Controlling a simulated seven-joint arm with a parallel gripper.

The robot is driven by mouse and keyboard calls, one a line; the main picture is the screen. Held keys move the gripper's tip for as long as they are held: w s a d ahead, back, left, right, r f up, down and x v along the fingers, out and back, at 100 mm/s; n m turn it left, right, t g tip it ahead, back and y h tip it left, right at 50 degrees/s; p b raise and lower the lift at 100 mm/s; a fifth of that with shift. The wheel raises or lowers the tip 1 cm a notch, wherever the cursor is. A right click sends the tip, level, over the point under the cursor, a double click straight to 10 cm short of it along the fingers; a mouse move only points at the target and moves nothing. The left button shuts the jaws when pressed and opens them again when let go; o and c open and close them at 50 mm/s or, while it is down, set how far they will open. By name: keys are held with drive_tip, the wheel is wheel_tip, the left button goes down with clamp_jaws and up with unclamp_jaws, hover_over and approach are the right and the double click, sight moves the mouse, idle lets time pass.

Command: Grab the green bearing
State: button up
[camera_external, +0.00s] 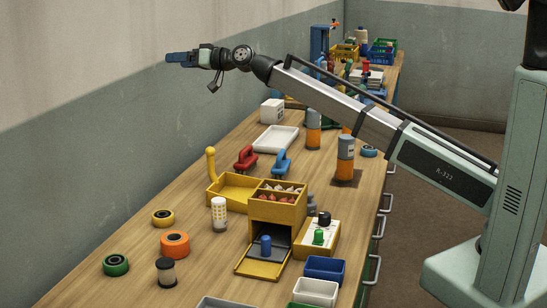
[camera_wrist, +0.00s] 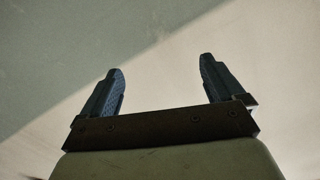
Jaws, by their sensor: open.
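The green bearing (camera_external: 116,265) is a ring with a dark centre lying on the wooden bench at the lower left of the external view. My gripper (camera_external: 172,59) is raised high above the bench, near the wall at the upper left, far above the bearing and apart from everything. In the wrist view its two blue fingers (camera_wrist: 160,82) stand wide apart with nothing between them. Only the wall shows behind the fingers there, so the bearing is not in the wrist view.
Bare bench (camera_external: 125,228) lies behind the bearing.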

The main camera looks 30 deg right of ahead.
drive_tip(key=s+a+f+n+g+h, duration=0.1)
drive_tip(key=s+a+f+n+g, duration=0.15)
drive_tip(key=s+a+f, duration=0.35)
drive_tip(key=s+a+f+n+g, duration=0.1)
drive_tip(key=s+a+n+g, duration=0.15)
drive_tip(key=a, duration=0.65)
drive_tip(key=n+g+h, duration=0.7)
drive_tip(key=n+h, duration=0.1)
drive_tip(key=h, duration=0.2)
approach(115, 260)
drive_tip(key=f, duration=0.3)
drive_tip(key=a+f, duration=0.1)
drive_tip(key=f, duration=0.4)
drive_tip(key=shift+w+a+f, duration=0.1)
drive_tip(key=shift+a+f, duration=0.05)
drive_tip(key=shift+f, duration=0.2)
drive_tip(key=shift+c, duration=0.4)
drive_tip(key=c, duration=1.3)
